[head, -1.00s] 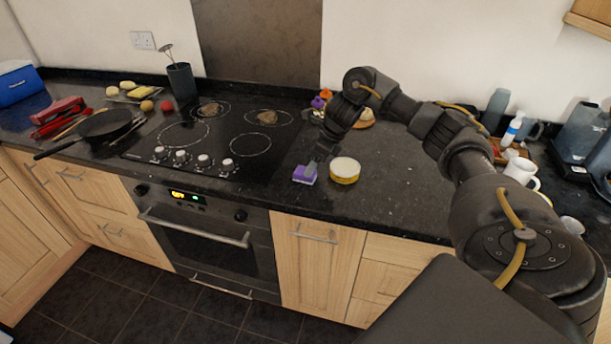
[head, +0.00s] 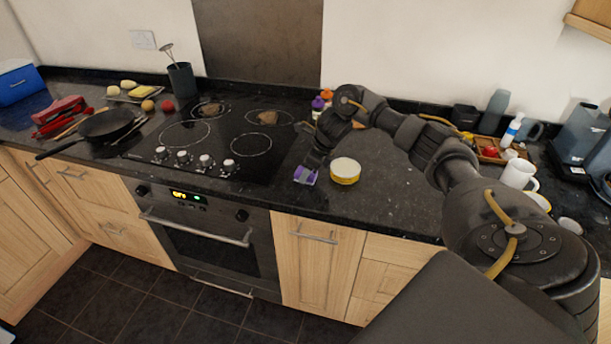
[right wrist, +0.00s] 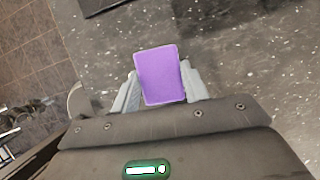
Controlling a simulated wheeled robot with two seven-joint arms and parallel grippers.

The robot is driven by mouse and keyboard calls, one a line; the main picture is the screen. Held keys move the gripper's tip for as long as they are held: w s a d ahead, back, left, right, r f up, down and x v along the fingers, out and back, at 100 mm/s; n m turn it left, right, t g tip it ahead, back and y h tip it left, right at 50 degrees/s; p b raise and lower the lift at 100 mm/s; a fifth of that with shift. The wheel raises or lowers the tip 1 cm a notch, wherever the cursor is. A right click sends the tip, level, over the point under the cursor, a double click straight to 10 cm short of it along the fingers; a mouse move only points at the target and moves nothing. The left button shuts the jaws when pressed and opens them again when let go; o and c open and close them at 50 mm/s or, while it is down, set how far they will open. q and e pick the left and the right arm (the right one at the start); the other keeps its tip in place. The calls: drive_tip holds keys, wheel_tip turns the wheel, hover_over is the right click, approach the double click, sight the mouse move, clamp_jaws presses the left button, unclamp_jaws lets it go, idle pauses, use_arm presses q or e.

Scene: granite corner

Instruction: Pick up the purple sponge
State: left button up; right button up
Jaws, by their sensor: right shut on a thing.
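The purple sponge (head: 305,176) is at the front of the dark granite counter, just right of the hob. My right gripper (head: 309,168) reaches down over it from above and is shut on it. In the right wrist view the sponge (right wrist: 161,75) sits between the two pale fingers (right wrist: 160,90), one on each side. Whether the sponge touches the counter or is slightly raised, I cannot tell. My left gripper is not in view.
A yellow round tin with a pale top (head: 345,171) stands close to the right of the sponge. The black hob (head: 215,140) lies to the left. A frying pan (head: 106,125) is farther left. A white mug (head: 518,174) stands at the right. The counter between tin and mug is mostly clear.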

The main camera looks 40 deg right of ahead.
drive_tip(key=shift+w+r+b, duration=0.1)
drive_tip(key=shift+r+b, duration=0.4)
drive_tip(key=shift+r, duration=0.9)
drive_tip(key=s+a+r, duration=0.2)
drive_tip(key=a+r, duration=0.3)
drive_tip(key=a, duration=0.1)
drive_tip(key=s+a+r+p, duration=0.1)
drive_tip(key=s+a+r, duration=0.1)
drive_tip(key=a+r, duration=0.3)
drive_tip(key=shift+s+a+r, duration=0.15)
drive_tip(key=shift+s+a, duration=0.2)
drive_tip(key=shift+a, duration=0.85)
